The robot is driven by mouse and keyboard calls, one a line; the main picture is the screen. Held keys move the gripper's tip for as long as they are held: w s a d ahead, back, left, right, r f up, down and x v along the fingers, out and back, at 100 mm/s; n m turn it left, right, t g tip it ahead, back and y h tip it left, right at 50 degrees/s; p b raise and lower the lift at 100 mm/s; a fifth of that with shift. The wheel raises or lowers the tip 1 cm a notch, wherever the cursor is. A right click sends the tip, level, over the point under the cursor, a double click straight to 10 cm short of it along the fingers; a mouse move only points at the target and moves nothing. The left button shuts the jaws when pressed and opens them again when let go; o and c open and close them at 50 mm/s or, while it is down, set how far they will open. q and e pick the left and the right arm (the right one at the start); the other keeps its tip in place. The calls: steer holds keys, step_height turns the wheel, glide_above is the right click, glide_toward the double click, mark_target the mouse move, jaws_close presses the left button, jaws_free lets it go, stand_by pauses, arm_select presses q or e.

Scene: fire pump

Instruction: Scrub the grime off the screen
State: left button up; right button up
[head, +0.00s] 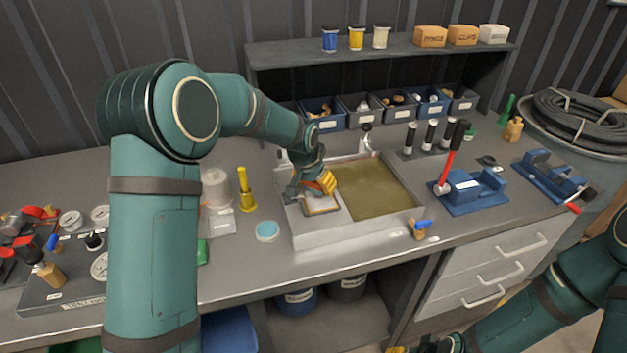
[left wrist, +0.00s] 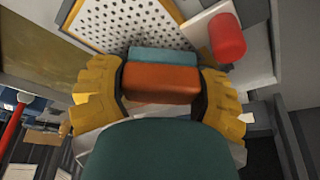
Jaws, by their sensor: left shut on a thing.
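The screen (left wrist: 118,22) is a pale plate with dark holes and a yellowish edge in the left wrist view. In the head view the screen (head: 322,208) lies at the left side of the sink, partly covered by my left gripper (head: 322,188). The yellow fingers of my left gripper (left wrist: 160,95) are shut on an orange and blue block (left wrist: 160,80). The block is at the screen; I cannot tell whether it touches. Grime is not clear on the visible part of the screen. Only part of my right gripper (head: 438,346) shows at the bottom edge.
The sink (head: 412,212) holds murky brown water (head: 375,190). A red-handled blue tool (head: 468,190) stands to its right, and a blue-handled valve (head: 420,229) in front.

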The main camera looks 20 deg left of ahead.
mark_target(323, 201)
arm_select(q)
steer(key=shift+s+d+f+b, duration=0.1)
steer(key=shift+s+d+b, duration=0.1)
steer(key=shift+s+d, duration=0.45)
steer(key=shift+s+d+f+b, duration=0.1)
steer(key=shift+s+d+b, duration=0.2)
steer(key=shift+s, duration=0.55)
steer(key=shift+s+d+b, duration=0.1)
steer(key=shift+s+d, duration=0.45)
steer(key=shift+s, duration=0.2)
steer(key=shift+r, duration=0.1)
steer(key=shift+r+p, duration=2.05)
steer(key=shift+r, duration=0.95)
steer(key=shift+w, duration=0.1)
step_height(323, 201, up, 3)
steer(key=shift+f+p, duration=0.1)
steer(key=shift+p, duration=0.9)
